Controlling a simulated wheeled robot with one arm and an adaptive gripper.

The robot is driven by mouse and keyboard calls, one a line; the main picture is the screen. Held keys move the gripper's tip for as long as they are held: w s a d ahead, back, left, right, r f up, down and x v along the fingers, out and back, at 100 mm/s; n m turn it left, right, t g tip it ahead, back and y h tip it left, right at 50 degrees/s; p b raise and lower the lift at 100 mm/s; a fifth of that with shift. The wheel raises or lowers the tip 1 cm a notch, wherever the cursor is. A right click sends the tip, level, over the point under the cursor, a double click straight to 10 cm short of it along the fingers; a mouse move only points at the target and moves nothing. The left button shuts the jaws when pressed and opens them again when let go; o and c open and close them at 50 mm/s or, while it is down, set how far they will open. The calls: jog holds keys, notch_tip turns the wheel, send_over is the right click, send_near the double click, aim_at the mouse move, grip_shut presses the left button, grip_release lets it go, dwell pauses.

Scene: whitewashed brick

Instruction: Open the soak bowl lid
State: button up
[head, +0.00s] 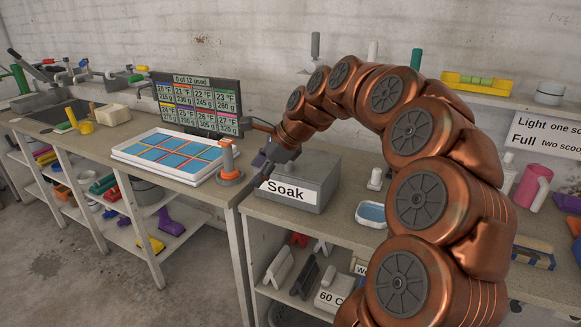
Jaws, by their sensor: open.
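The soak bowl (314,202) is a grey box with a white label reading "Soak", standing near the left end of the right-hand bench. Its grey lid (318,168) looks closed on top, though my arm hides part of it. My gripper (262,160) is at the box's upper left back edge, close to the lid. It is open and small in view, and I cannot tell whether it touches the lid. My copper arm arches over the bench from the right and covers much of the area right of the box.
An orange and grey upright tool (229,163) stands just left of the box, beside a white tray (129,153) of blue tiles. A monitor (198,102) stands behind. A small blue dish (371,213) and a pink jug (535,188) are to the right.

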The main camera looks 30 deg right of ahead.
jog(key=w+d+m, duration=0.1)
jog(key=d+m, duration=0.2)
jog(key=d, duration=0.2)
jog(key=w+d+f+m+t+h, duration=0.1)
jog(key=w+d+m, duration=0.1)
jog(key=d, duration=0.4)
jog(key=w+d+f+m+t+b, duration=0.1)
jog(key=w+d+m, duration=0.1)
jog(key=d+m, duration=0.2)
jog(key=shift+d+f+m+h, duration=0.1)
jog(key=shift+d+m+h, duration=0.25)
jog(key=shift+d, duration=0.6)
jog(key=shift+p+x, duration=0.7)
jog(key=shift+x, duration=3)
jog(key=shift+w, duration=0.1)
jog(key=shift+c, duration=0.4)
grip_shut()
